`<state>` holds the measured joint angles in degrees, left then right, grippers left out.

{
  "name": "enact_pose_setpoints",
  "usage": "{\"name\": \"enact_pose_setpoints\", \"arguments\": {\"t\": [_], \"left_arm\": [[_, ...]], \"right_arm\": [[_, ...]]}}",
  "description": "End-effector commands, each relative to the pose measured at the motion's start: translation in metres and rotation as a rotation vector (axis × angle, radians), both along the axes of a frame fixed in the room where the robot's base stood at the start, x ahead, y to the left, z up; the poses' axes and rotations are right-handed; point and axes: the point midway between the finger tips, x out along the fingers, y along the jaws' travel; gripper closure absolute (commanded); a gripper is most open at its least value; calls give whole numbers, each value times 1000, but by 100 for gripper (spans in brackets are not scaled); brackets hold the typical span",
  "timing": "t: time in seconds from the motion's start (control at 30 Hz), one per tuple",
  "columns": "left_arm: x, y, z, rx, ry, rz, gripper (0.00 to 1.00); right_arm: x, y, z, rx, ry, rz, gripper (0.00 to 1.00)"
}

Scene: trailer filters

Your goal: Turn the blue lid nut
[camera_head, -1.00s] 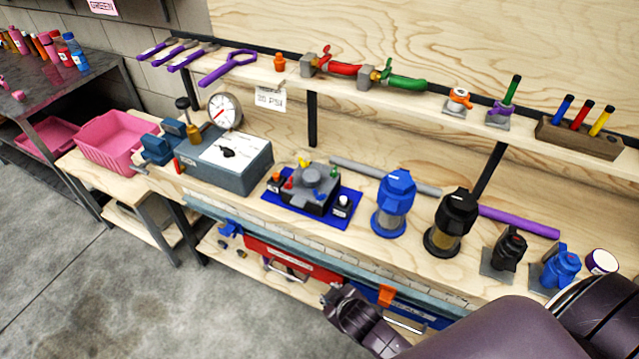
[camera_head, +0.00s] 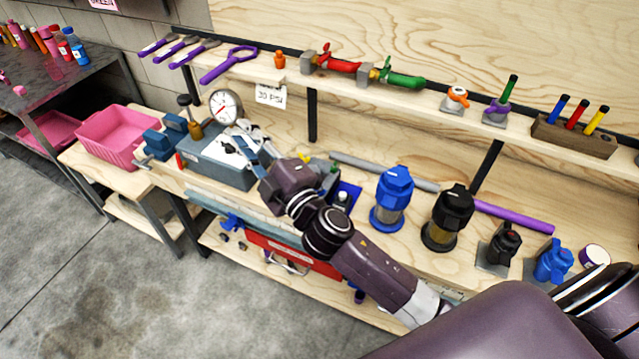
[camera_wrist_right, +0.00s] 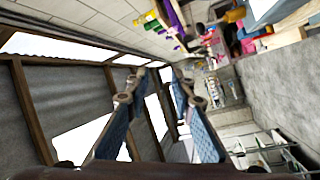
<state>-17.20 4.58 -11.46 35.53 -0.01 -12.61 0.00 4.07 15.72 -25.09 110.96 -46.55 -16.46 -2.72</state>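A blue-lidded filter with a clear bowl stands upright on the bench in the head view. Its blue lid (camera_head: 394,184) has a faceted nut-like top, with nothing touching it. My right gripper (camera_head: 247,140) is well to the left of it, over the grey gauge box, with my forearm reaching across the bench front. In the right wrist view the two blue-padded fingers (camera_wrist_right: 155,88) are spread apart with nothing between them. The filter is not recognisable in that view. My left gripper is not in view.
A black-lidded filter (camera_head: 447,220) stands right of the blue one. The grey gauge box (camera_head: 205,160) is under my right gripper. A shelf (camera_head: 400,98) with tools runs above the bench; a purple rod (camera_head: 515,216) lies behind the filters.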

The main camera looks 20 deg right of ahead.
Motion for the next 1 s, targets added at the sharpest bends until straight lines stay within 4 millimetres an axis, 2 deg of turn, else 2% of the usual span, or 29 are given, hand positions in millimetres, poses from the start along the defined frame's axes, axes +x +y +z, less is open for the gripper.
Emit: {"name": "enact_pose_setpoints", "arguments": {"t": [0.03, 0.1, 0.17, 0.23, 0.3, 0.4, 0.5, 0.57, 0.67, 0.77, 0.8, 0.87, 0.9, 1.0], "left_arm": [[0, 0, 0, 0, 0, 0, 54], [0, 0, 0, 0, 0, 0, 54], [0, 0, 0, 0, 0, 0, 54], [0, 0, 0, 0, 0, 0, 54], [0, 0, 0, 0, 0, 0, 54], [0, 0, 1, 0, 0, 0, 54], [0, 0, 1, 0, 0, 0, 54], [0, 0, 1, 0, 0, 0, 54], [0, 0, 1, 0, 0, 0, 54], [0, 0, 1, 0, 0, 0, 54], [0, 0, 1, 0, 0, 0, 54], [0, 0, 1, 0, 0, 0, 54], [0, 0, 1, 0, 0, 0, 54], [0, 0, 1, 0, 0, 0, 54]], "right_arm": [[5, 22, 17, -84, -85, 70, 78], [5, 56, 32, -212, -199, 178, 78], [2, 84, 38, -328, -287, 275, 78], [-4, 114, 36, -470, -377, 391, 78], [-11, 138, 25, -619, -450, 510, 78], [-19, 158, -5, -841, -523, 680, 78], [-22, 159, -45, -1069, -553, 855, 78], [-21, 148, -72, -1210, -544, 957, 78], [-15, 111, -113, -1440, -489, 1124, 78], [-6, 53, -144, -1657, -370, 1285, 78], [-2, 25, -152, -1735, -306, 1342, 78], [3, -17, -159, -1837, -199, 1421, 78], [5, -44, -160, -1894, -124, 1467, 78], [6, -103, -156, -1993, 53, 1552, 78]]}}
